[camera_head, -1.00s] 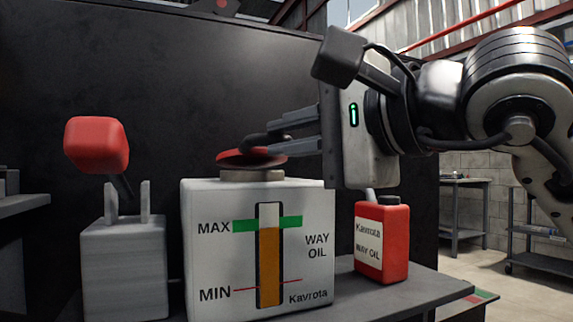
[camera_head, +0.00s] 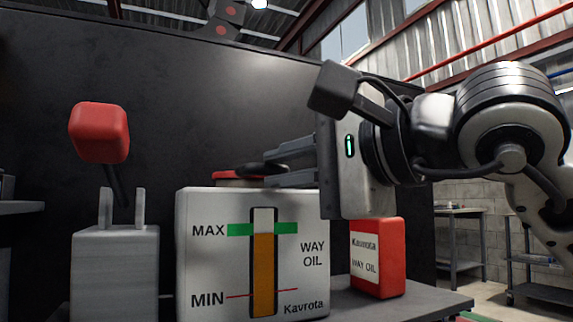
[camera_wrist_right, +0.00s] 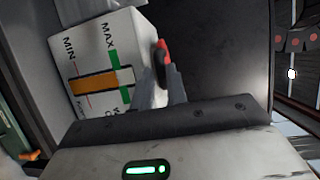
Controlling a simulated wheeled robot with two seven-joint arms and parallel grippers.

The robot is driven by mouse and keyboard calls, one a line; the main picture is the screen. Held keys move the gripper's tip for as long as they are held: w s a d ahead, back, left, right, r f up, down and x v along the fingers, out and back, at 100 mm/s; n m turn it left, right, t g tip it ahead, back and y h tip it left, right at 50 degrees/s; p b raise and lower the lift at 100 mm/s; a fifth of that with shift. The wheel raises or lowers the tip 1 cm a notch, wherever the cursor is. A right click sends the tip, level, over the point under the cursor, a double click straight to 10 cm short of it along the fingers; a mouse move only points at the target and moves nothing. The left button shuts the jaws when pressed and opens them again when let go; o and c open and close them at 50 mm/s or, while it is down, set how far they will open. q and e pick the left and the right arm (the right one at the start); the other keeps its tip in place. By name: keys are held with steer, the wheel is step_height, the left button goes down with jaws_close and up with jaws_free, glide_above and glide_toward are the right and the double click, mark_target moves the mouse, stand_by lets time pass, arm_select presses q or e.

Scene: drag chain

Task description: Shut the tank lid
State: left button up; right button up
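The tank (camera_head: 205,270) is a white box marked MAX, MIN and WAY OIL, with an orange level below a green band; it also shows sideways in the right wrist view (camera_wrist_right: 125,55). Its red lid (camera_head: 228,176) lies low over the neck on top and looks about level. The lid's red edge shows at the fingertips in the right wrist view (camera_wrist_right: 164,47). My right gripper (camera_head: 268,168) reaches in from the right, its fingers around the lid's black handle (camera_head: 252,168). It looks shut on the handle; the exact contact is hidden. My left gripper is out of view.
A red oil can (camera_head: 390,262) stands right of the tank, below my right wrist. A grey block (camera_head: 115,275) with a red-knobbed lever (camera_head: 99,132) stands on the left. A dark panel (camera_head: 130,60) rises behind. The grey bench (camera_head: 425,303) ends at the right.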

steer(key=o, duration=0.4)
steer(key=shift+f, duration=0.6)
steer(key=shift+c, duration=0.2)
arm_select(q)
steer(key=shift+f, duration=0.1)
arm_select(e)
steer(key=shift+r, duration=0.1)
steer(key=shift+r, duration=0.2)
